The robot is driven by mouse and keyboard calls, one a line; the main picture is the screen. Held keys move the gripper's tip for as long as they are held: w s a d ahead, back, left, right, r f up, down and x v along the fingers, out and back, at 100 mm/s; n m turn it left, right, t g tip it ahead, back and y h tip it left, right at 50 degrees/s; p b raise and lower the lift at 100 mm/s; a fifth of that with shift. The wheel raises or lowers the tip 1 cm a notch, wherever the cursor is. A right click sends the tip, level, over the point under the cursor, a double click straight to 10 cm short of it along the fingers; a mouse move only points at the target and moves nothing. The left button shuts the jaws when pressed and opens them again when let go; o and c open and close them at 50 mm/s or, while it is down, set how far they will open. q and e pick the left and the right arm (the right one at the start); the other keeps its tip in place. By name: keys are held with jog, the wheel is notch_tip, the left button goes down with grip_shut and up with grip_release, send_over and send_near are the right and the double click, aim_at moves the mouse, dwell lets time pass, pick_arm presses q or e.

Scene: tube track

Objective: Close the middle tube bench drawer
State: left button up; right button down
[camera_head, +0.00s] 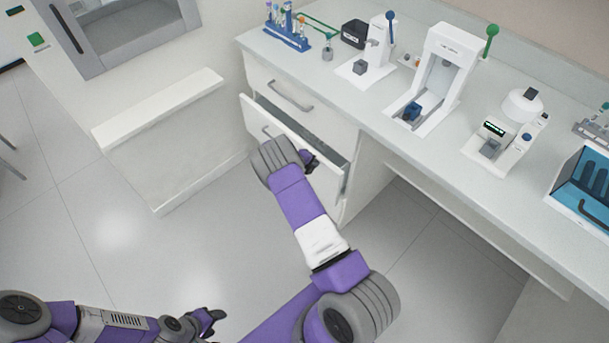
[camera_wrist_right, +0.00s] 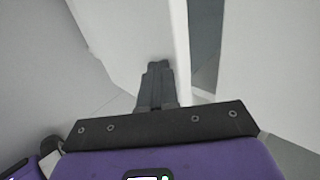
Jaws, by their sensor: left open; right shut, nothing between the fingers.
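The middle drawer (camera_head: 300,133) of the white bench cabinet stands part way out, with a dark gap between its front panel and the cabinet. Its handle (camera_head: 266,130) shows just left of my right arm. My right gripper (camera_head: 312,160) is shut and empty at the right part of the drawer front, and my wrist hides some of that front. In the right wrist view the shut fingers (camera_wrist_right: 157,72) lie against or very close to the white drawer panel (camera_wrist_right: 125,35); contact is unclear. My left gripper (camera_head: 216,317) is open and empty, low over the floor, away from the drawer.
The drawer above (camera_head: 285,90) is shut. The bench top (camera_head: 340,90) carries a blue tube rack (camera_head: 288,38) and several white instruments. A white ledge (camera_head: 160,108) stands left of the cabinet. The floor (camera_head: 120,230) in front is clear.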

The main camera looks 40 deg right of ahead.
jog(key=d, duration=0.6)
jog(key=shift+w, duration=0.25)
jog(key=shift+d+r, duration=0.1)
jog(key=shift+d, duration=0.2)
